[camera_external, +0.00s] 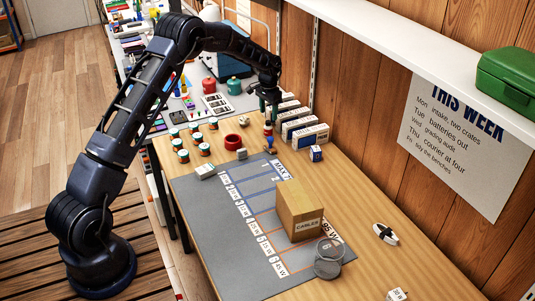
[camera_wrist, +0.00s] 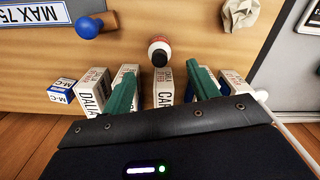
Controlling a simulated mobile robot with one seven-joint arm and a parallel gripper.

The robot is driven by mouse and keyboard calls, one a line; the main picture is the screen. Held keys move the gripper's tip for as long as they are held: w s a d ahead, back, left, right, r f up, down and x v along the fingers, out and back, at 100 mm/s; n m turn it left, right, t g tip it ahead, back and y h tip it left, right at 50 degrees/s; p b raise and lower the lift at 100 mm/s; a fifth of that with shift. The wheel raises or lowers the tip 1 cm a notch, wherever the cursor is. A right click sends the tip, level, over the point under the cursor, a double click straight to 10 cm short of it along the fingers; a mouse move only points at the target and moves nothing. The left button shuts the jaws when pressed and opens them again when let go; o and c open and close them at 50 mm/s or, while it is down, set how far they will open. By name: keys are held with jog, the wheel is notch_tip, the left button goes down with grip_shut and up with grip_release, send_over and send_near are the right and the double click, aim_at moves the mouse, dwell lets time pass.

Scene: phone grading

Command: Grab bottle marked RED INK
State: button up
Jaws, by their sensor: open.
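A small bottle (camera_wrist: 159,51) with a dark cap and a red band stands in the wrist view, beyond the gap between my fingertips. Its lettering is not legible. In the external view a small red-topped item (camera_external: 268,130), seemingly this bottle, stands just below my gripper (camera_external: 269,110). My gripper, with two green fingers, also shows in the wrist view (camera_wrist: 163,78). It is open and empty, and the fingers are apart from the bottle.
Several white cartons (camera_external: 300,125) stand in a row right of my gripper; in the wrist view they lie around my fingers. A blue-knobbed item (camera_wrist: 88,27) is near the bottle. A cardboard box (camera_external: 299,212) stands on the mat.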

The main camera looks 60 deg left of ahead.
aim_at(268, 124)
notch_tip(268, 124, down, 9)
jog(key=shift+r, duration=0.2)
jog(key=c, duration=1.1)
